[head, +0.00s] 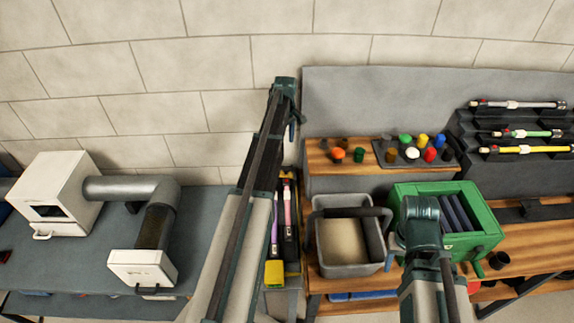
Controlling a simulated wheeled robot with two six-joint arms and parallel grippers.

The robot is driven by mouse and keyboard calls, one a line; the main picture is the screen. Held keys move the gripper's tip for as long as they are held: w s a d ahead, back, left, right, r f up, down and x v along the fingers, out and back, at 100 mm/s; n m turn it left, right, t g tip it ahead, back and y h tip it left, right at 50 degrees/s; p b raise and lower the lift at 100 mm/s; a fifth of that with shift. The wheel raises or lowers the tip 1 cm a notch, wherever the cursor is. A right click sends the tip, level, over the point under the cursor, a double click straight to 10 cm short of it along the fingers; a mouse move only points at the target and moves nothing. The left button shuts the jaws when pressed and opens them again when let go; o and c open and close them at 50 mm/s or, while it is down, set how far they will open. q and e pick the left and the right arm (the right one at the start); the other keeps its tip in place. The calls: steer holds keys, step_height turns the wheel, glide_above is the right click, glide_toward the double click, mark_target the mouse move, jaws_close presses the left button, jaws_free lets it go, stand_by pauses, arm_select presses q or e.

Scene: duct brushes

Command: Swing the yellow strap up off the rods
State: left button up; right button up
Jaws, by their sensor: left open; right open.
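A narrow dark rack (292,248) stands just right of my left arm and holds pink rods (287,210) lengthwise. A yellow piece (275,273), which looks like part of the strap, sits at the rack's near end. A smaller yellow bit shows at the far end. My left arm hides the rack's left side, so the strap's full run is unclear. My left gripper (292,130) is open above and beyond the far end, apart from the yellow piece. My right gripper (391,258) is open and largely hidden by its arm, between the grey bin and green box.
A grey bin (323,240) with a dark handle and a green box (487,237) stand right of the rack. Coloured knobs (405,139) and tiered brushes (520,104) are behind. A white box with a duct pipe (130,189) stands on the left table.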

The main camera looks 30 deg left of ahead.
mark_target(286, 168)
arm_select(q)
step_height(286, 168, down, 14)
steer(key=b, duration=1.3)
steer(key=shift+w+b, duration=0.1)
steer(key=shift+b, duration=0.2)
steer(key=shift+r, duration=0.1)
jaws_close()
stand_by(0.5)
